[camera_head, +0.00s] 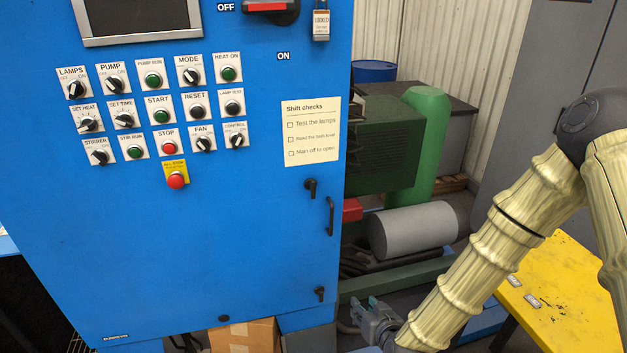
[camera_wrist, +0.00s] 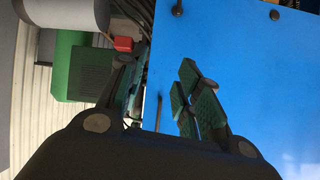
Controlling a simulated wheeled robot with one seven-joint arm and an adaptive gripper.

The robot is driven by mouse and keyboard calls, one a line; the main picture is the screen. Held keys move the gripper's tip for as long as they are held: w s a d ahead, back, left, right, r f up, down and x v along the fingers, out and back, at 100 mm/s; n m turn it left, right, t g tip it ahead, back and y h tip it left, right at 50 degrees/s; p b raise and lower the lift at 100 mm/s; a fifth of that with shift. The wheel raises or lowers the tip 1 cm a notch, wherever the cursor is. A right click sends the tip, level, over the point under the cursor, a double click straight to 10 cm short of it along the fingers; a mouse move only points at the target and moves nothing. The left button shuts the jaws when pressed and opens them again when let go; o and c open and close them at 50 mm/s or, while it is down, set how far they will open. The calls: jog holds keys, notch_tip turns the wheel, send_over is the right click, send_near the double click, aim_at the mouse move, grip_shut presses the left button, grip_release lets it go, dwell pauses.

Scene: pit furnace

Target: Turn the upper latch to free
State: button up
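The upper latch (camera_head: 311,187) is a small black lever on the right side of the blue cabinet door (camera_head: 200,250), below the paper checklist. My gripper (camera_head: 365,306) is low, to the right of the door's lower right edge and well below the upper latch. In the wrist view my gripper (camera_wrist: 157,78) is open and empty. One finger lies over the blue door and the other beyond its edge. I cannot make out the upper latch there; the finger may hide it.
A lower latch (camera_head: 320,293) and a black pull handle (camera_head: 330,216) sit near the door's right edge. Right of the cabinet stand a grey cylinder (camera_head: 413,230) and a green machine (camera_head: 425,140). A yellow table (camera_head: 565,300) is at the lower right. Buttons and knobs cover the upper panel.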

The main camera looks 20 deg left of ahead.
jog(key=w+a+r+n+t+y, duration=0.1)
jog(key=w+a+r, duration=0.25)
jog(key=r, duration=0.25)
jog(key=w+a+r+t+y, duration=0.1)
jog(key=w+a+r+t, duration=0.1)
jog(key=a+r, duration=0.3)
jog(key=n+t+y, duration=0.1)
jog(key=t+y, duration=0.1)
send_near(314, 183)
jog(key=p+x, duration=0.5)
jog(key=x, duration=0.5)
jog(key=shift+w+a, duration=0.2)
jog(key=shift+w, duration=0.05)
grip_shut()
